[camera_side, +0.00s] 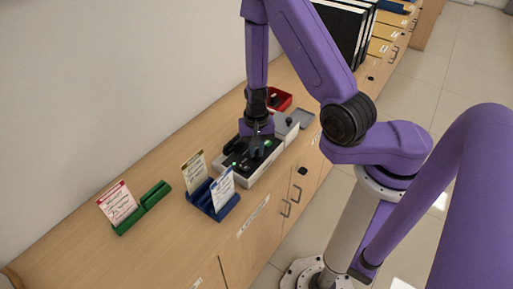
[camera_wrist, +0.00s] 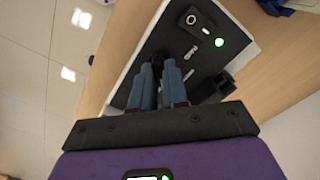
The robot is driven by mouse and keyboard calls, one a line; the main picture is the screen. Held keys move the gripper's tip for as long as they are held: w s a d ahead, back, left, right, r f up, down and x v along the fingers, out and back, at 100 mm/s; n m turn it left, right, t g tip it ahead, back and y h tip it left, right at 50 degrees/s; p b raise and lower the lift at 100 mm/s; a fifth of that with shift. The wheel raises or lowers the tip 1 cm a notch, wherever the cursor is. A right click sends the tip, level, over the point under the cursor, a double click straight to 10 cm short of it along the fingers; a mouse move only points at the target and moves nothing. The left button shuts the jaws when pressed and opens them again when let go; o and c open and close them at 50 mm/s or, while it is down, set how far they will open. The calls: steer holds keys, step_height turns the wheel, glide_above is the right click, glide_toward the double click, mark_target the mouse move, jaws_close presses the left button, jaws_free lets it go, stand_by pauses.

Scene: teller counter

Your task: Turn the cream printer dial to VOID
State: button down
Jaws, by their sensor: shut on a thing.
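The cream printer (camera_side: 263,171) is a low pale case with a dark top panel on the wooden counter. Its pale edge (camera_wrist: 127,72) and dark panel also show in the wrist view, with a lit green lamp, a small black block and small pale fittings. My gripper (camera_side: 254,148) is down at the panel, pointing at it. In the wrist view its blue-grey fingers (camera_wrist: 159,72) are close together and shut on what appears to be the dial. The fingers hide nearly all of the dial, and its pointer and the VOID mark cannot be read.
A blue holder (camera_side: 222,211) with cards and a green holder (camera_side: 157,195) with a card stand left of the printer. A red tray (camera_side: 279,99) and a grey device (camera_side: 286,128) lie behind it. Black binders (camera_side: 343,30) stand farther back. The counter's front left is clear.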

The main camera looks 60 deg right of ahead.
steer(key=shift+m, duration=0.5)
steer(key=c, duration=1.1)
jaws_free()
steer(key=shift+c, duration=0.2)
